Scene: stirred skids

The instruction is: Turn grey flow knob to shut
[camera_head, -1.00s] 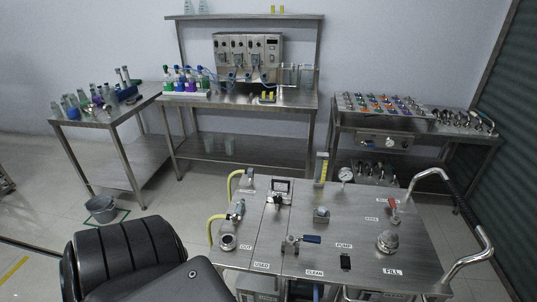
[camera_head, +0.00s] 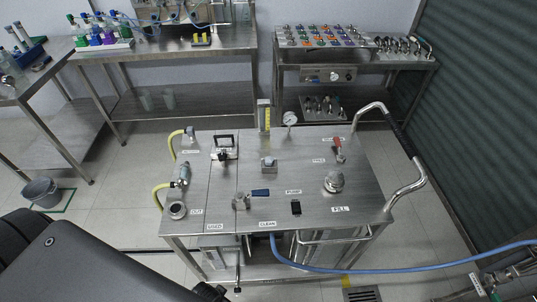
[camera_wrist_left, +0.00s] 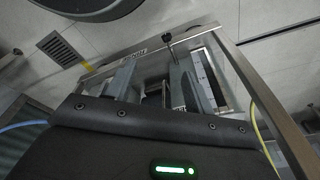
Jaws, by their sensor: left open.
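The steel skid cart (camera_head: 330,212) stands in the middle of the head view. A small grey block-like knob (camera_head: 268,163) sits on its top near the middle; its label is too small to read, so I cannot tell whether it is the flow knob. My left arm shows as a black shape at the lower left of the head view. In the left wrist view my left gripper (camera_wrist_left: 152,85) is open and empty, pointing towards a metal frame. My right gripper is not in view.
A red-handled valve (camera_head: 338,149), a round FILL cap (camera_head: 334,182) and a yellow flow gauge (camera_head: 264,116) stand on the cart. A blue hose (camera_head: 400,267) crosses the front right. Benches (camera_head: 190,48) stand behind. A bucket (camera_head: 40,192) is on the floor at left.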

